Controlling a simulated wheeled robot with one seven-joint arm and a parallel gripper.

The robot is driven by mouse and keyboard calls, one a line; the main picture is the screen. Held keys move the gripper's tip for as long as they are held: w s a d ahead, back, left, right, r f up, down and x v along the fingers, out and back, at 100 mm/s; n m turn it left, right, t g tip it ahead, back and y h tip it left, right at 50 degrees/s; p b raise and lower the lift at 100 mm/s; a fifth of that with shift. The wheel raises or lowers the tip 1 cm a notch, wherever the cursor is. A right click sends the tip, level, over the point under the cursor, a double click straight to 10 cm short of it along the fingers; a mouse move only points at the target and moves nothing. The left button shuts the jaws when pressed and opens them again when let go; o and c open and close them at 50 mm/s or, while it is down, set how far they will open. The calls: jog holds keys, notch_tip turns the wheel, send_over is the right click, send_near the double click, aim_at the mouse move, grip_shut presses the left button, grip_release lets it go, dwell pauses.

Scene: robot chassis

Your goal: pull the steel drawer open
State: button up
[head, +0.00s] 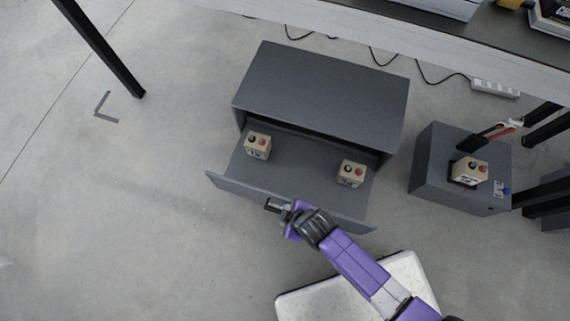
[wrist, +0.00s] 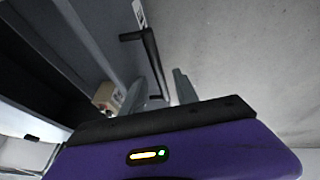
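The grey steel drawer (head: 300,174) is pulled out of its cabinet (head: 320,92), with its inside showing in the head view. Its front panel (head: 232,190) faces the lower left. My gripper (head: 276,206) is at the middle of that front panel. In the wrist view, a black bar handle (wrist: 151,50) stands out from the drawer front. The fingers of my gripper (wrist: 160,92) are apart, one on each side of the handle's near end. Narrow gaps seem to show beside the bar. In the head view, my gripper hides most of the handle.
Two beige button boxes (head: 257,145) (head: 351,174) sit inside the drawer. A grey box (head: 440,170) with a lever and another button box (head: 470,170) stands right of the cabinet. A table and cables are behind.

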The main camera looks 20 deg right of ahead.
jog(key=p+v, duration=0.2)
jog(key=v, duration=0.5)
jog(key=shift+p, duration=0.3)
jog(key=w+r+m+t+y, duration=0.1)
jog(key=w+r+m+t, duration=0.15)
jog(key=r, duration=0.45)
jog(key=w+r+m+t+y, duration=0.1)
jog(key=w+r+m+t, duration=0.1)
jog(key=r+t, duration=0.35)
jog(key=s+d+r+m+t+h, duration=0.1)
jog(key=s+d+r+m+h, duration=0.1)
jog(key=s+d+r, duration=0.35)
jog(key=s+d+r+m+t+h, duration=0.1)
jog(key=s+d+r+m, duration=0.2)
jog(key=s+r, duration=0.55)
jog(key=s+d+r+m+h, duration=0.2)
jog(key=s+d+r, duration=0.15)
jog(key=r, duration=0.75)
notch_tip(320, 180, up, 18)
jog(key=w+p, duration=0.1)
jog(key=p, duration=1.8)
jog(key=shift+d+r+y, duration=0.2)
jog(key=shift+y, duration=0.1)
